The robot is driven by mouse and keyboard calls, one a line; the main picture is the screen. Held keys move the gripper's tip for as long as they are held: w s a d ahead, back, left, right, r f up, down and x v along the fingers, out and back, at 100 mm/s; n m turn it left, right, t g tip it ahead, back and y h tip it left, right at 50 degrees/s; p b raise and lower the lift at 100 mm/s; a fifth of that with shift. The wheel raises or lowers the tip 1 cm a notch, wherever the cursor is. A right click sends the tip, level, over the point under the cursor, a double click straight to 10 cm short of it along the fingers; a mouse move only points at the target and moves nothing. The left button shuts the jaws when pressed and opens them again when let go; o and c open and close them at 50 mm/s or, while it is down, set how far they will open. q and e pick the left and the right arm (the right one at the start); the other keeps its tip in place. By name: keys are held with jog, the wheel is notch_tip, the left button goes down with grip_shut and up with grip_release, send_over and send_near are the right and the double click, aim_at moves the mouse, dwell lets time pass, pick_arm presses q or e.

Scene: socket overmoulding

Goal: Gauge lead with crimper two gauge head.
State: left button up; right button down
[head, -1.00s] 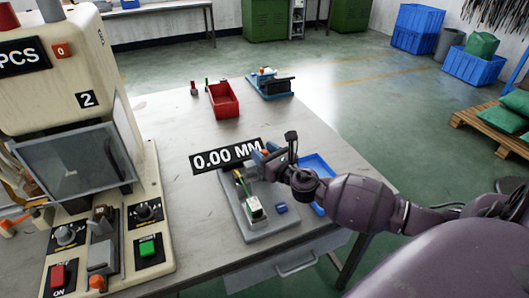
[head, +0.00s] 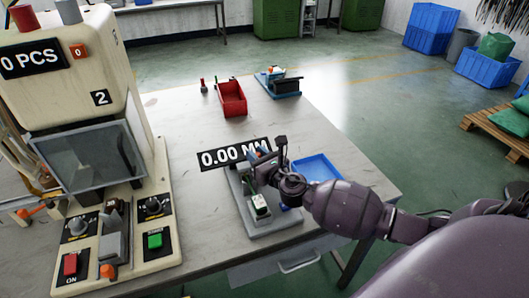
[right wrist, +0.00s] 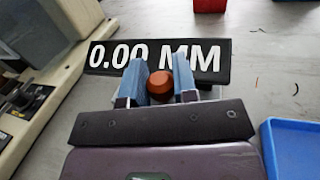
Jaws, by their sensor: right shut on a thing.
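The gauge (head: 270,222) stands on the table with a grey base, a small green and white block (head: 260,204) and a black display (head: 222,157) reading 0.00 MM. My right gripper (right wrist: 160,88) is over the gauge, just in front of the display. Its two blue fingers are shut on an orange-brown round knob (right wrist: 160,86), seen between them in the right wrist view. What lies below the knob is hidden by the gripper. Crimper two (head: 60,110), a cream press marked 2, stands at the left. I cannot make out a lead clearly. My left gripper is not in view.
A blue tray (head: 318,166) lies right of the gauge, close to my right wrist. A red bin (head: 232,98) and a blue fixture (head: 279,82) stand farther back. An orange-ended part (head: 38,210) is by the press. The table behind the display is mostly clear.

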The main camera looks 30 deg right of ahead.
jog(key=c, duration=0.9)
grip_release()
jog(key=shift+a, duration=0.35)
jog(key=shift+d, duration=0.1)
jog(key=shift+s, duration=0.55)
jog(key=s, duration=0.9)
jog(key=shift+s+d, duration=0.15)
jog(key=shift+s, duration=0.15)
